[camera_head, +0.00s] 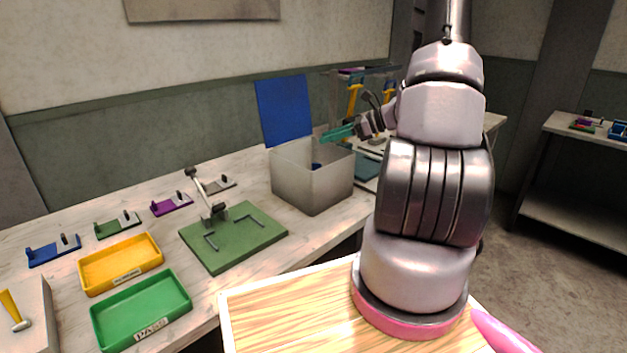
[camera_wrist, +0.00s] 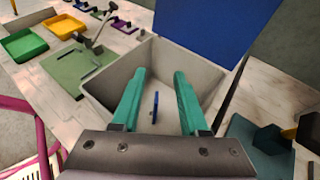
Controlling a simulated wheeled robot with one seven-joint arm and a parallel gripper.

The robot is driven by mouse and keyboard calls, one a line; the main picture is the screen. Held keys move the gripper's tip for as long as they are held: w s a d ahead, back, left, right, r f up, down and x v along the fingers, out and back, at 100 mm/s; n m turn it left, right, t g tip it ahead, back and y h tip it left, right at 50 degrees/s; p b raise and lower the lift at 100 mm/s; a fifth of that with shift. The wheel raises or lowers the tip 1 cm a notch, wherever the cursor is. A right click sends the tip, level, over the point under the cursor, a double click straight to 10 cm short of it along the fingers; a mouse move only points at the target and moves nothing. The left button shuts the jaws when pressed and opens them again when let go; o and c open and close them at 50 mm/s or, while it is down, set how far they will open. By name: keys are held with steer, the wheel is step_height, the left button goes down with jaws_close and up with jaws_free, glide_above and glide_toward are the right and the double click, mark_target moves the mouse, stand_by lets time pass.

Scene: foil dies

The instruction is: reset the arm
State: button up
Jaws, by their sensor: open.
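My gripper (camera_head: 338,133) is at the right of the bench, above the open grey box (camera_head: 312,190). In the wrist view its two green fingers (camera_wrist: 158,92) are apart with nothing between them. Below them a small blue piece (camera_wrist: 155,105) shows inside the grey box (camera_wrist: 98,84). The box's blue lid (camera_head: 284,108) stands raised at the back. My arm stretches from the front right toward the box and hides part of the bench's right end.
A green plate with a lever clamp (camera_head: 232,238) stands left of the box. A yellow tray (camera_head: 121,264) and a green tray (camera_head: 141,310) lie further left. Several coloured dies, including a purple one (camera_head: 171,204), line the back. A dark block (camera_wrist: 266,140) sits right of the box.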

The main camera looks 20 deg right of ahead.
steer(key=v, duration=0.3)
steer(key=shift+s+d+r, duration=0.2)
steer(key=shift+d, duration=0.1)
steer(key=s+a+r+n+h, duration=0.4)
steer(key=s+a+r+n, duration=0.3)
steer(key=s+r+n, duration=0.3)
steer(key=s+a+r+n+h, duration=0.5)
steer(key=s+a+r+n, duration=0.3)
steer(key=s+r+n, duration=0.2)
step_height(320, 180, up, 2)
steer(key=shift+s+r+n, duration=0.25)
steer(key=shift+s+n, duration=0.15)
steer(key=shift+s, duration=0.35)
